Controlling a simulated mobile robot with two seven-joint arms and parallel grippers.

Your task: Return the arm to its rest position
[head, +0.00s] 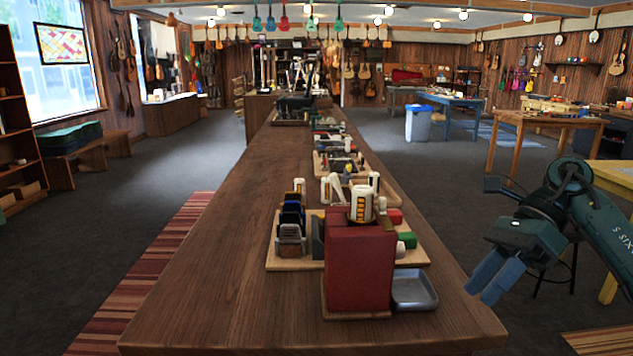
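My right arm comes in from the right edge, over the floor beside the long wooden counter. Its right gripper (488,283) hangs tilted down and left, near the counter's front right corner. Its two blue fingers lie close together with nothing visible between them. The gripper is apart from the red block (360,262) and the small grey metal tray (413,290) on the counter. My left gripper is not in view.
The long wooden counter (220,290) fills the middle, with several small items on boards along it. A white labelled bottle (361,204) stands on the red block. A dark stool (553,270) stands behind my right gripper. A yellow table (615,174) is at the right edge.

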